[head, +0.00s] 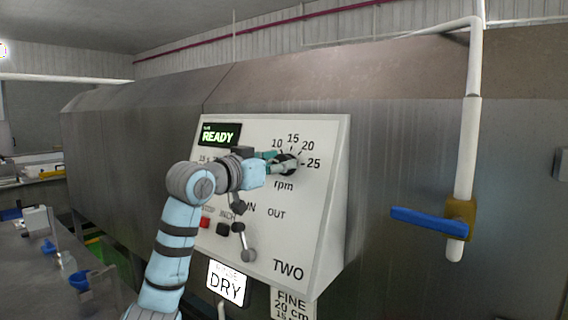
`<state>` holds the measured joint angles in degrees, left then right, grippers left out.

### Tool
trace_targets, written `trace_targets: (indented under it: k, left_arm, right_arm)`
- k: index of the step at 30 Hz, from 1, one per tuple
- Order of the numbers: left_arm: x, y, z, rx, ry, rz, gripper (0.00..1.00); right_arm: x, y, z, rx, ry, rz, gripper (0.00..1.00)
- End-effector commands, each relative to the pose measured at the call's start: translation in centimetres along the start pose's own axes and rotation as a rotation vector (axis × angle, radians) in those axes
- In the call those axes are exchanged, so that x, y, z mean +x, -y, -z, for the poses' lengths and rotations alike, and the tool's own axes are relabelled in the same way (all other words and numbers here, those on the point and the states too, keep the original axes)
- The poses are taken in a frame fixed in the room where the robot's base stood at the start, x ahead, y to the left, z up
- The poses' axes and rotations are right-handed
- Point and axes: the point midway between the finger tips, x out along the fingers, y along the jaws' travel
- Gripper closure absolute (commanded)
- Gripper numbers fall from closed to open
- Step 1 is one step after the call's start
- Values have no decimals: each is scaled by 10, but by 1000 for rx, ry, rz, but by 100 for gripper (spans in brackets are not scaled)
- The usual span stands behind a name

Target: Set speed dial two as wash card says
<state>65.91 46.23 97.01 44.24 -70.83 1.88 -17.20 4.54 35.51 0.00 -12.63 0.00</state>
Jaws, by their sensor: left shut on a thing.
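The panel marked TWO (325,225) is a white box on the drum's side. Its speed dial (291,158) is a black knob with rpm marks 10, 15, 20 and 25 visible around it. My left gripper (279,163) is shut on this knob, coming from the left. The gripper hides the dial's left side and I cannot tell where the pointer stands. A card (293,303) below the panel reads FINE, 20 cm, and a lower line cut by the picture edge; I cannot tell if it is the wash card. My right gripper is not in view.
A green READY display (219,135) tops the panel. A lever (244,243), red button (205,223) and black button (223,229) sit lower. A DRY sign (228,284) hangs below. A pipe with blue valve handle (431,220) stands right. A bench (40,270) lies left.

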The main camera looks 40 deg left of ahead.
Motion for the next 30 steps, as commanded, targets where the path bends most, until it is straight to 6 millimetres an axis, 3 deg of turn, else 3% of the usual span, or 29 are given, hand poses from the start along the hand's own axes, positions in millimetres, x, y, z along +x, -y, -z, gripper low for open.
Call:
trace_targets:
  k: [30]
  left_arm:
    - [0, 0, 4, 431, -1, -157, 88]
  right_arm:
    - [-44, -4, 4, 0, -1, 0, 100]
